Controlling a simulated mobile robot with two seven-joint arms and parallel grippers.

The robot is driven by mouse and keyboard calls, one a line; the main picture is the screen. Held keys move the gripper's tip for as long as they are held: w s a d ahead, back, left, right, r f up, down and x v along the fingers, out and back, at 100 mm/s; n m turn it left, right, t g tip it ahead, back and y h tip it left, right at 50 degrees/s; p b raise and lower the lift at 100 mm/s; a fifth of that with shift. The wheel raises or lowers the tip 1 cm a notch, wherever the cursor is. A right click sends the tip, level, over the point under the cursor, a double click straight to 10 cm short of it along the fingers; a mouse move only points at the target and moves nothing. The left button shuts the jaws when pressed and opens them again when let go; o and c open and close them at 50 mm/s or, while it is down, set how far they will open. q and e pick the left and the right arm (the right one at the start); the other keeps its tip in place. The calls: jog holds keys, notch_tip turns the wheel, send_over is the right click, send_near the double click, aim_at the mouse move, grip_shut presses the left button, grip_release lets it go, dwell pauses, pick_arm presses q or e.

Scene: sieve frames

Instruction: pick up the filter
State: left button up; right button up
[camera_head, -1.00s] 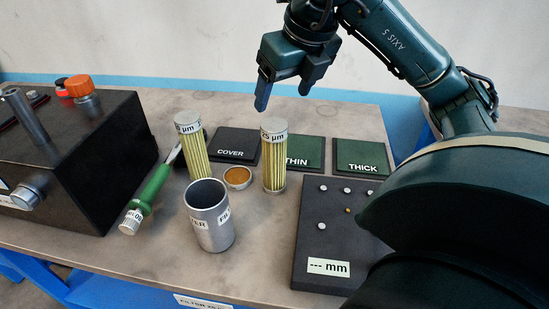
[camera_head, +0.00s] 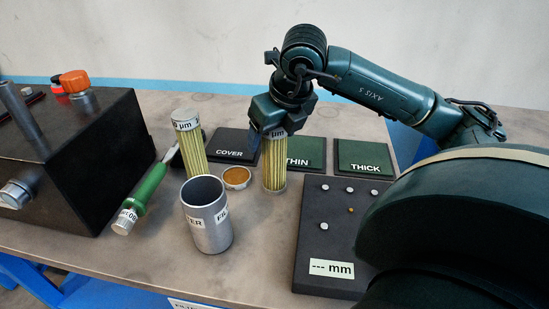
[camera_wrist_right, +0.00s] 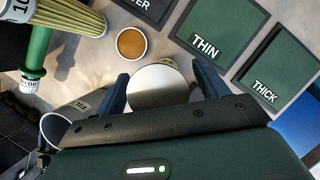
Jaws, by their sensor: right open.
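Two pleated yellow filter cartridges with grey caps stand upright on the table. The left filter (camera_head: 193,146) carries a label ending in "µm". The right filter (camera_head: 274,168) stands in front of the THIN pad. My right gripper (camera_head: 271,137) is directly above the right filter, with its fingers down around the cap. In the right wrist view the filter's round grey cap (camera_wrist_right: 158,85) lies between the two open fingers (camera_wrist_right: 163,88). Gaps show beside the cap, so it is not gripped. An empty metal filter cup (camera_head: 208,222) stands in front. My left gripper is not in view.
Pads marked COVER (camera_head: 227,146), THIN (camera_head: 305,155) and THICK (camera_head: 363,158) lie behind. A small amber-filled dish (camera_head: 236,177) sits between the filters. A green-handled tool (camera_head: 143,193) leans by the black box (camera_head: 85,150). A dark "mm" board (camera_head: 312,238) lies right.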

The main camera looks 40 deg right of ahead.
jog(key=shift+w+f, duration=0.2)
jog(key=shift+f, duration=0.25)
jog(key=shift+r, duration=0.1)
jog(key=c, duration=1.1)
